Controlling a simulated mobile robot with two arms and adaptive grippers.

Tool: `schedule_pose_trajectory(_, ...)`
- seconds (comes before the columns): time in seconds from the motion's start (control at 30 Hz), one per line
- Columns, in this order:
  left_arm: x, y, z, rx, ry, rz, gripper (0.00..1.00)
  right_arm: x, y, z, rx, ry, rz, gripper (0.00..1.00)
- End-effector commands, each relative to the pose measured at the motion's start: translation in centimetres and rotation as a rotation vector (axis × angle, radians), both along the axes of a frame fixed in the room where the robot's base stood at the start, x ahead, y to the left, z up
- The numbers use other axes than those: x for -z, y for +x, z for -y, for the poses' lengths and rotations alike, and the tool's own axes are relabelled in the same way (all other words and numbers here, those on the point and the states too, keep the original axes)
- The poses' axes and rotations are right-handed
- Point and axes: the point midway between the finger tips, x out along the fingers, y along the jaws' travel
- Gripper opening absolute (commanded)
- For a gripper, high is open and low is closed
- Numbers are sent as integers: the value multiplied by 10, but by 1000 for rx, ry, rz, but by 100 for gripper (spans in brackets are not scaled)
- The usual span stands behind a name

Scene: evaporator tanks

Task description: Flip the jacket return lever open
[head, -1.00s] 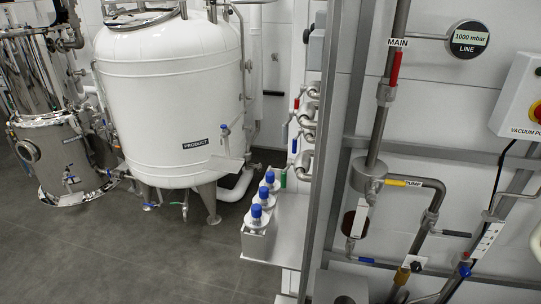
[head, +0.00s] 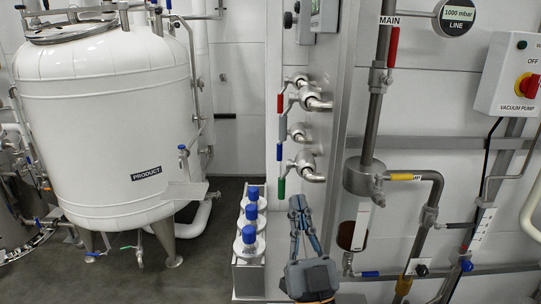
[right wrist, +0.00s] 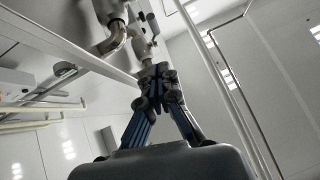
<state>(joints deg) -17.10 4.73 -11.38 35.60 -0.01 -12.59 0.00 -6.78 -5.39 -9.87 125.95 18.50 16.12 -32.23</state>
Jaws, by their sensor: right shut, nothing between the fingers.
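Several small wall valves stand in a column on the panel, with a red lever (head: 280,103), a grey lever (head: 283,128), a blue lever (head: 279,152) and a green lever (head: 281,187), all hanging about upright. No label shows which one is the jacket return lever. My right gripper (head: 297,204) is shut and empty, pointing up just below and right of the green lever, apparently apart from it. In the right wrist view its closed fingers (right wrist: 160,72) point towards a metal pipe elbow and valve (right wrist: 115,38). My left gripper is not in view.
A shelf of blue-capped bottles (head: 250,228) stands just left of my right gripper. A vertical steel post and the MAIN pipe (head: 378,100) with a red handle stand to the right. The white PRODUCT tank (head: 105,110) is at the left.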

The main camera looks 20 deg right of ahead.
Motion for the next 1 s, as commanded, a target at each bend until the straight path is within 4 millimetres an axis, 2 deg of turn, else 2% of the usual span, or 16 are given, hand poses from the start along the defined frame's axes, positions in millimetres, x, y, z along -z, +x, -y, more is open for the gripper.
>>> schedule_pose_trajectory(0.13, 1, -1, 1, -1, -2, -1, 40, -6, -5, 2, 7, 4, 20, 0)
schedule_pose_trajectory(0.47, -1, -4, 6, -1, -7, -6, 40, -10, -1, 2, 6, 4, 17, 0)
schedule_pose_trajectory(0.67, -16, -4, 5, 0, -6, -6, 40, -33, 19, 4, 6, 4, 19, 0)
schedule_pose_trajectory(1.0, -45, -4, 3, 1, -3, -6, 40, -85, 70, 8, 5, 3, 18, 0)
